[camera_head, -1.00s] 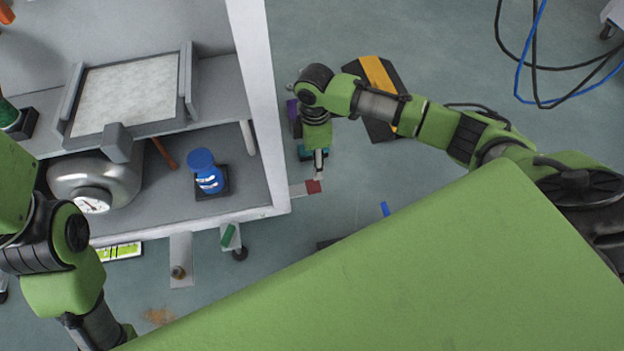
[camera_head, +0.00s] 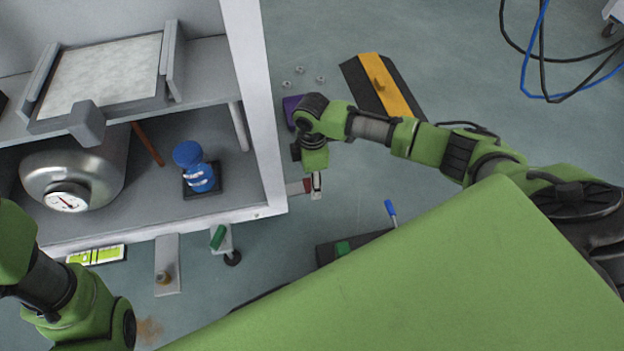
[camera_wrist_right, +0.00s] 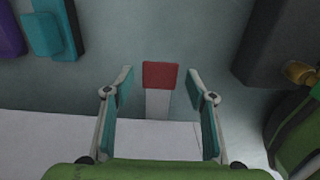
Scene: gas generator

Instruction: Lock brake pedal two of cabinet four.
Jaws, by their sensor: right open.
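A red brake pedal (camera_head: 306,186) on a pale bar sticks out from the cabinet's (camera_head: 245,100) lower right corner. My right gripper (camera_head: 317,186) is right at it, pointing down. In the right wrist view the red pedal (camera_wrist_right: 161,75) lies between the two spread fingertips of the gripper (camera_wrist_right: 159,75), with a gap on each side. The gripper is open and holds nothing. A green pedal (camera_head: 218,237) shows above a caster at the cabinet's front edge. My left arm shows at lower left, but its gripper is out of view.
A blue bottle (camera_head: 200,175) and a metal tank with a gauge (camera_head: 67,198) are on the cabinet's lower shelf. A purple object (camera_head: 291,110) is beside the cabinet. A black-and-yellow ramp (camera_head: 385,85) and cables (camera_head: 535,75) lie on the floor.

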